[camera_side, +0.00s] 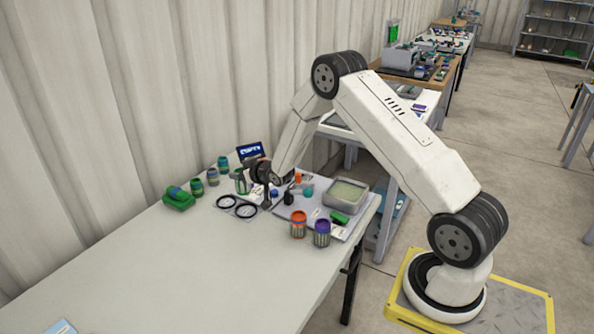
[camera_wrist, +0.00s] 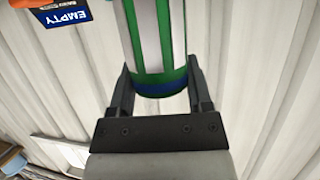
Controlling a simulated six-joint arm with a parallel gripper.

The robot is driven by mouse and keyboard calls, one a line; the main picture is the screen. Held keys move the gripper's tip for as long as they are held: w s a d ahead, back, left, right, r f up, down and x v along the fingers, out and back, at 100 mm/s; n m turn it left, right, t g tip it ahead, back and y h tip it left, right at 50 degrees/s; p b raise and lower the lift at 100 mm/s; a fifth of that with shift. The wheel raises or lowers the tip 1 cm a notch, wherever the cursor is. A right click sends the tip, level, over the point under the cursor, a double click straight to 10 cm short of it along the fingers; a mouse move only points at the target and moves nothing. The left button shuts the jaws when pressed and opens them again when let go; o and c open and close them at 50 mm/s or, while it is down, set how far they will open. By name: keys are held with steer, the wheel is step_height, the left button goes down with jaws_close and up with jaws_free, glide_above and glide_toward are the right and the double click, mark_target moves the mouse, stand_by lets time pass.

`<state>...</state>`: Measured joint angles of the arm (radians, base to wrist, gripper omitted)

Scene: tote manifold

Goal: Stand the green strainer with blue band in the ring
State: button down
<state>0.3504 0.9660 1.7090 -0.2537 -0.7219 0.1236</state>
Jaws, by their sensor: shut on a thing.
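The green strainer with a blue band (camera_wrist: 161,45) has green and pale lengthwise stripes, with the blue band at its end nearest my gripper's palm. My gripper (camera_wrist: 160,80) is shut on it, one dark finger on each side. In the side view the strainer (camera_side: 241,182) looks roughly upright at my gripper (camera_side: 251,177), behind the rings; its height over the table is unclear. Two black rings lie side by side on a pale plate, a left ring (camera_side: 226,201) and a right ring (camera_side: 246,209). Both look empty.
Several green jars (camera_side: 197,187) and a green block (camera_side: 178,198) stand left of the rings. An orange jar (camera_side: 298,225) and a purple-topped jar (camera_side: 322,233) stand at the right, near a grey tray (camera_side: 345,194). A sign (camera_side: 250,152) stands behind. The table's front left (camera_side: 150,270) is clear.

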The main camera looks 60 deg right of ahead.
mark_target(248, 193)
steer(key=shift+f, duration=3.7)
jaws_free()
steer(key=shift+f, duration=0.1)
steer(key=shift+s, duration=0.15)
steer(key=shift+v, duration=3.75)
